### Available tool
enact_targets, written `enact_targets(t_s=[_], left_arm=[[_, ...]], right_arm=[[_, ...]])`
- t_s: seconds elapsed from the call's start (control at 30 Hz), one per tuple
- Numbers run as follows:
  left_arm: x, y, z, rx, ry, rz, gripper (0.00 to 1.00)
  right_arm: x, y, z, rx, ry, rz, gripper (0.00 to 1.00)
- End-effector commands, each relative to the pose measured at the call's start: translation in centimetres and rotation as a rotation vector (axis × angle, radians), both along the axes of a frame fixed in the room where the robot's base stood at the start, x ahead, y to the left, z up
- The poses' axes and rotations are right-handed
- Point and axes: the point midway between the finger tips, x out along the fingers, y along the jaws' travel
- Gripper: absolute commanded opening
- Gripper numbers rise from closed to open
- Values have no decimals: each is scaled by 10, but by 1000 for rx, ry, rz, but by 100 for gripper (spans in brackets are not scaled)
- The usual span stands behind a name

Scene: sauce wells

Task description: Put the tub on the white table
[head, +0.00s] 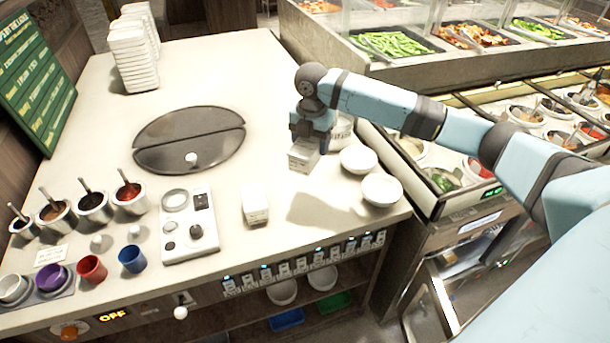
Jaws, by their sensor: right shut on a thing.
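My right gripper (308,138) is shut on a small whitish tub (302,157), low over the right part of the white table (240,80). The tub looks upright; whether its base touches the table top I cannot tell. The gripper covers the tub's upper part. A similar small white tub or box (255,204) stands apart on the table near its front edge. My left gripper is not in view.
White bowls (357,159) and a round white container (342,132) stand close right of the gripper. A dark round hob-like plate (190,139), a control panel (189,226), sauce pots (94,205) and stacked white containers (133,53) are left. The table's back middle is clear.

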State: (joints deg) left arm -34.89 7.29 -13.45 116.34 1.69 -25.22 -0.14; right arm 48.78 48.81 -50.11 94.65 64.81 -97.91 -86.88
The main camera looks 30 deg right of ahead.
Motion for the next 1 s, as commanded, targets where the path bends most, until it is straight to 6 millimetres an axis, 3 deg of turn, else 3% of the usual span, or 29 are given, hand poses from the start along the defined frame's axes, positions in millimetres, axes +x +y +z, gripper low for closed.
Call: enact_targets(t_s=[0.1, 0.3, 0.57, 0.8, 1.0], left_arm=[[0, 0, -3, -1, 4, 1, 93], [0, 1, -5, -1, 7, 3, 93], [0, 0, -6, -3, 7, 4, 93], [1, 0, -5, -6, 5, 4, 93], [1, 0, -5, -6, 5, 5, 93]], right_arm=[[0, 0, -33, 1, 3, -2, 31], [0, 0, -73, 1, 0, -1, 31], [0, 0, -94, 1, -1, -1, 31], [0, 0, -127, 0, 0, -2, 31], [0, 0, -128, 0, -2, -1, 31]])
